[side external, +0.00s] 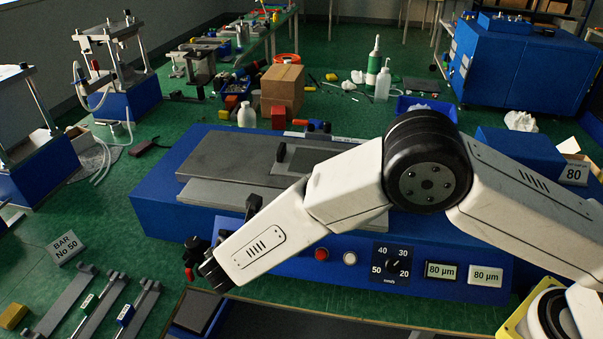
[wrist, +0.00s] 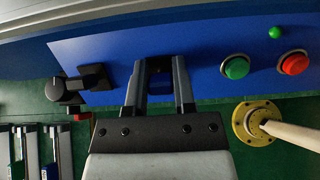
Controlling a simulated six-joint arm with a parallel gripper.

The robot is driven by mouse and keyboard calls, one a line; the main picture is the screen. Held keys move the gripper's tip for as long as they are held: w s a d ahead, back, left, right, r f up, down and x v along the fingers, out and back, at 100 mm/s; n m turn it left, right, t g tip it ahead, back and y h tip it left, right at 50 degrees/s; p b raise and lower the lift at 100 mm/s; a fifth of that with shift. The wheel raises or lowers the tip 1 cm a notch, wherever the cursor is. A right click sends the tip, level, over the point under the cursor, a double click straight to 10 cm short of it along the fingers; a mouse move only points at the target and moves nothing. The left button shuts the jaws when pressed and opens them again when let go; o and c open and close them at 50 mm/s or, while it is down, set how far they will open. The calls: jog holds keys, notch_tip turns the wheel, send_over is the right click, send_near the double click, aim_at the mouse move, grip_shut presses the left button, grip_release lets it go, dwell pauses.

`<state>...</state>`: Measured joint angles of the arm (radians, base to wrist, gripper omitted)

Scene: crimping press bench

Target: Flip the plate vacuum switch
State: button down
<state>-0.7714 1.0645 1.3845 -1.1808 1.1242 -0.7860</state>
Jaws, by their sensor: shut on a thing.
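The blue coating machine (side external: 160,210) stands on the green bench, and its blue front panel (wrist: 210,60) fills the upper wrist view. My gripper (wrist: 159,68) is at this panel, its two dark fingers on either side of a small dark part, the plate vacuum switch (wrist: 160,75). The gripper is shut on it. The fingers hide most of the switch, so I cannot tell which way it is set. In the side view my own arm covers the left of the front panel, and the fingertips are hidden.
Right of my gripper in the wrist view are a green button (wrist: 235,67), a red button (wrist: 294,62) and a small green lamp (wrist: 276,32). A black knob (wrist: 94,77) is close on the left. Bar applicators (side external: 95,305) lie at the side view's lower left.

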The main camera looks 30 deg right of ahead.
jog(key=shift+d+g+y, duration=0.1)
jog(key=shift+g+y, duration=0.2)
jog(key=shift+c, duration=2.2)
grip_release()
jog(key=shift+r, duration=0.1)
jog(key=v, duration=0.7)
jog(key=shift+s+a+r, duration=0.2)
jog(key=shift+a, duration=0.05)
jog(key=shift+d, duration=0.1)
